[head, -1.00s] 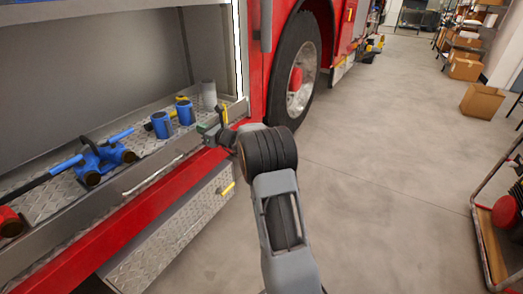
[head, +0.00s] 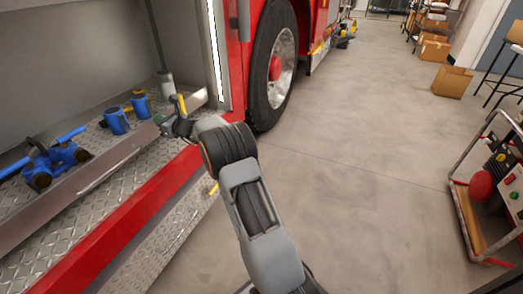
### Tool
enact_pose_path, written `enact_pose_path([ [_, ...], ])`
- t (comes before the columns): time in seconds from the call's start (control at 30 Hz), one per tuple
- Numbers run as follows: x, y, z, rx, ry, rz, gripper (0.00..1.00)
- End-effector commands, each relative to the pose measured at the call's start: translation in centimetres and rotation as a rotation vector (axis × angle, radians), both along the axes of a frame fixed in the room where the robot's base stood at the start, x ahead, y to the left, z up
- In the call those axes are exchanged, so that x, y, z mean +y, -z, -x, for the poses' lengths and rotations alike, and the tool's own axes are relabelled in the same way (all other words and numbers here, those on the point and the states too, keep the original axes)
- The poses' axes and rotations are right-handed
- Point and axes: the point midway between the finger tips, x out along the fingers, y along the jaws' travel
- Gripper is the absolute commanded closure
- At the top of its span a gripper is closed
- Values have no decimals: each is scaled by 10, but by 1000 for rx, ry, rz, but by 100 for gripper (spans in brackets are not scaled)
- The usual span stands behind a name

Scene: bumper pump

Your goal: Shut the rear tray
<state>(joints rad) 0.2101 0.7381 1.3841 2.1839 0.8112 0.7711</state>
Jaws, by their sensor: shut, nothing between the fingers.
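Blue fittings (head: 118,121) and a grey cylinder (head: 166,84) stand behind the panel. My gripper (head: 166,122) is shut and empty at the right end of the panel, close against it. Whether the fingers touch the panel is hard to see. A strip of diamond plate (head: 75,222) shows between the panel and the red edge.
The red truck edge (head: 140,212) runs under my arm. A yellow lever (head: 213,188) sticks out below it. The truck's wheel (head: 275,65) is just right of the compartment. The concrete floor between is clear.

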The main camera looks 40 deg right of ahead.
Motion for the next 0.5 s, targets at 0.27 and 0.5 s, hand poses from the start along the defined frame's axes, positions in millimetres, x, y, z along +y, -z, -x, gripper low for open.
enact_pose_path([
  [0.27, 9, -6, -2, -11, -11, -4, 100],
  [0.5, 9, -6, 0, -12, -14, -4, 100],
])
